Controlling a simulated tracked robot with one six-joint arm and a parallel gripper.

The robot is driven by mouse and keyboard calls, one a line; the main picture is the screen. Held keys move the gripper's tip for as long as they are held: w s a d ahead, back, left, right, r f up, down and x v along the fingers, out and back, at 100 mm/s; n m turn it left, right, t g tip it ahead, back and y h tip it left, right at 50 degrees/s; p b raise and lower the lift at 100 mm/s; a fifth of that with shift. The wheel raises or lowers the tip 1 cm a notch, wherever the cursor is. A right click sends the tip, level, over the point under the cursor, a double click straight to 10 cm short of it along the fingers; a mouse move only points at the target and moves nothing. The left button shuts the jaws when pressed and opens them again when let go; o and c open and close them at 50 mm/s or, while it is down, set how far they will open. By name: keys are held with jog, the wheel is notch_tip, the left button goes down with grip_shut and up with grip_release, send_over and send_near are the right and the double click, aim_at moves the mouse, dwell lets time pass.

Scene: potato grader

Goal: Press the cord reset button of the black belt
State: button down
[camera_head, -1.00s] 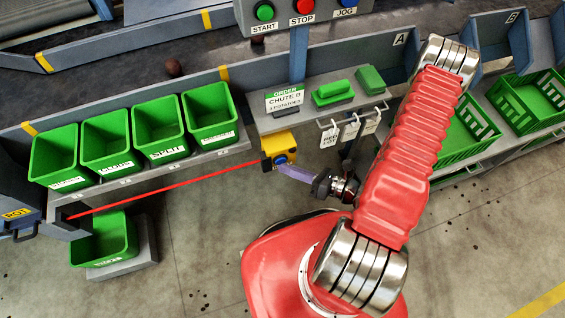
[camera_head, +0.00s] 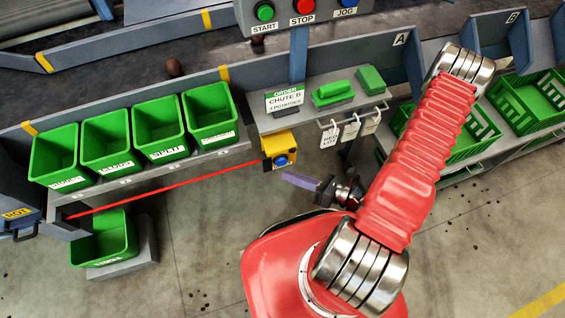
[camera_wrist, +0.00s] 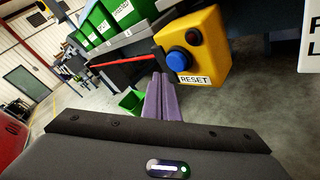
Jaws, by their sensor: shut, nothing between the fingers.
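A yellow box (camera_head: 277,144) hangs below the end of the shelf, and a blue reset button (camera_head: 281,160) is on its face. In the wrist view the yellow box (camera_wrist: 196,42) carries the blue button (camera_wrist: 178,58), a RESET label below it and a small dark knob above it. A red cord (camera_head: 170,191) runs left from the box. My gripper (camera_head: 285,176) is shut and empty, its purple fingers just below and right of the button with a gap. In the wrist view my fingertips (camera_wrist: 158,80) point past the button's lower left. The black belt (camera_head: 120,86) lies behind the bins.
Several green bins (camera_head: 160,130) stand on a ledge left of the box. A lower green bin (camera_head: 115,238) sits at the left. A grey shelf (camera_head: 306,118) with an order sign and hanging tags (camera_head: 330,135) is above right. The floor in front is clear.

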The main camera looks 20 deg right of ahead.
jog(key=shift+s, duration=2.05)
jog(key=shift+r, duration=0.1)
notch_tip(320, 180, up, 38)
jog(key=a+n+g+h, duration=0.1)
jog(key=n+g+h, duration=0.5)
jog(key=n, duration=2.8)
jog(key=h, duration=0.5)
jog(key=shift+f+h, duration=0.25)
jog(key=shift+h, duration=0.05)
jog(key=shift+w+a, duration=0.1)
